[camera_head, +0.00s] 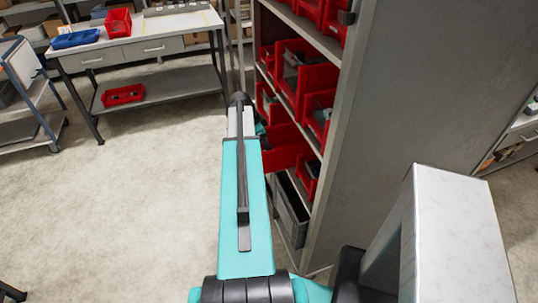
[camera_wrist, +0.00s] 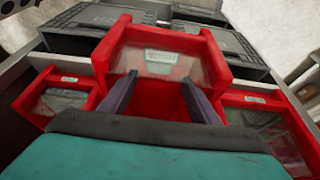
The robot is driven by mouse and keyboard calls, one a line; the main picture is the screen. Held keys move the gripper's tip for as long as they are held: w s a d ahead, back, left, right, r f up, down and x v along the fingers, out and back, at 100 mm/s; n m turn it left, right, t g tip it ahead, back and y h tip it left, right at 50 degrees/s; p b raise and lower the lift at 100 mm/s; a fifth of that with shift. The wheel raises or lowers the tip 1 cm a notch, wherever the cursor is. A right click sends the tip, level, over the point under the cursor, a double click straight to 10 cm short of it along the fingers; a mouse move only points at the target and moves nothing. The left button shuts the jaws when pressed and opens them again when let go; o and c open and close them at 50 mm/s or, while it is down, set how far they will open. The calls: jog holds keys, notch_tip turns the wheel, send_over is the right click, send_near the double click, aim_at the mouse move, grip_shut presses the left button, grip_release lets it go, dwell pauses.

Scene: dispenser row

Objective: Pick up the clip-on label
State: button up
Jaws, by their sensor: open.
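In the wrist view, a pale grey-green label with blurred dark lettering (camera_wrist: 161,57) sits at the front of the middle red bin (camera_wrist: 214,72). It looks like the clip-on label, but I cannot tell how it is fixed. My gripper (camera_wrist: 159,78) is open, with its two dark fingers apart over the red bin and pointing toward the label. Nothing shows between the fingers. In the head view, my arm hides most of the gripper, which reaches toward the shelf of red bins; the label cannot be made out there.
Neighbouring red bins stand left (camera_wrist: 57,103) and right (camera_wrist: 277,128), with small white labels. Dark grey crates (camera_wrist: 96,27) lie beyond. In the head view, the tall grey shelf unit (camera_head: 395,95) stands close on the right. A workbench (camera_head: 190,24) is farther back; the floor (camera_head: 120,210) at left is clear.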

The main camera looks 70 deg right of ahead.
jog(key=shift+p+x, duration=1)
jog(key=shift+x, duration=1.25)
jog(key=shift+a, duration=0.1)
jog(key=c, duration=1.2)
jog(key=shift+r, duration=0.15)
notch_tip(320, 180, up, 18)
jog(key=b, duration=0.5)
